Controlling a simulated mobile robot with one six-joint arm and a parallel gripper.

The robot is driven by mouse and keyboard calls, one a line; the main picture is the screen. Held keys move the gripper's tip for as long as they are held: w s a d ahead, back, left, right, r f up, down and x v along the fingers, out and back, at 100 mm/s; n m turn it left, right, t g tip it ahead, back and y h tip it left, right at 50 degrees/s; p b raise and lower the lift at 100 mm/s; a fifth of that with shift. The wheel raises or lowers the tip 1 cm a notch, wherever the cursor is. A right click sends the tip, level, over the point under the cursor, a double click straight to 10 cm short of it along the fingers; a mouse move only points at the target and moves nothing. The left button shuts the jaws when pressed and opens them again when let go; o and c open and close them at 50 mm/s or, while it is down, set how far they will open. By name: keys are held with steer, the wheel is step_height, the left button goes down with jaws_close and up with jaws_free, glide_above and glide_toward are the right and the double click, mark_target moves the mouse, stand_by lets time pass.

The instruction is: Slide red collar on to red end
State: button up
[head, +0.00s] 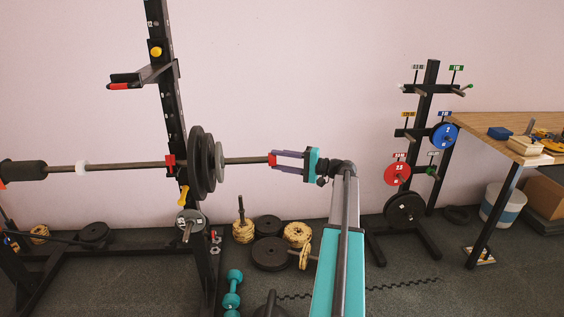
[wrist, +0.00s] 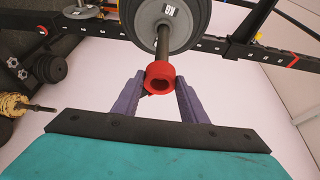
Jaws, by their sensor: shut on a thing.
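The red collar (wrist: 160,68) is a short thick ring between the two purple fingers of my gripper (wrist: 160,88) in the wrist view. My gripper (head: 274,160) is shut on it, and the collar (head: 271,159) shows as a small red patch in the head view. The barbell's bare right end (head: 246,160) reaches from the plates to the collar. In the wrist view the bar (wrist: 163,42) meets the collar's far side, roughly in line with its hole. I cannot tell whether the bar's tip is inside the ring. No separate red marking on this end is visible.
Dark plates (head: 195,165) and a grey plate (head: 219,160) sit on the bar beside the black rack upright (head: 166,90). Loose plates (head: 270,253) and teal dumbbells (head: 233,285) lie below. A plate tree (head: 430,100) and wooden table (head: 500,122) stand right.

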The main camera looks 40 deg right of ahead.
mark_target(246, 162)
steer(key=shift+w+a, duration=0.1)
steer(key=shift+a, duration=0.05)
steer(key=shift+w+a, duration=0.25)
steer(key=shift+a, duration=0.05)
steer(key=shift+w+a, duration=0.4)
steer(key=shift+a, duration=0.1)
stand_by(1.0)
steer(key=shift+w+a+b, duration=0.3)
steer(key=shift+w+a, duration=0.15)
steer(key=shift+a, duration=0.1)
steer(key=shift+w+a+b, duration=0.4)
steer(key=shift+w+a, duration=0.8)
steer(key=shift+a, duration=0.3)
stand_by(0.9)
steer(key=shift+w+a, duration=0.25)
steer(key=shift+a, duration=0.05)
steer(key=shift+w+a+b, duration=0.5)
steer(key=shift+w+a, duration=0.95)
steer(key=shift+a, duration=0.3)
stand_by(1.0)
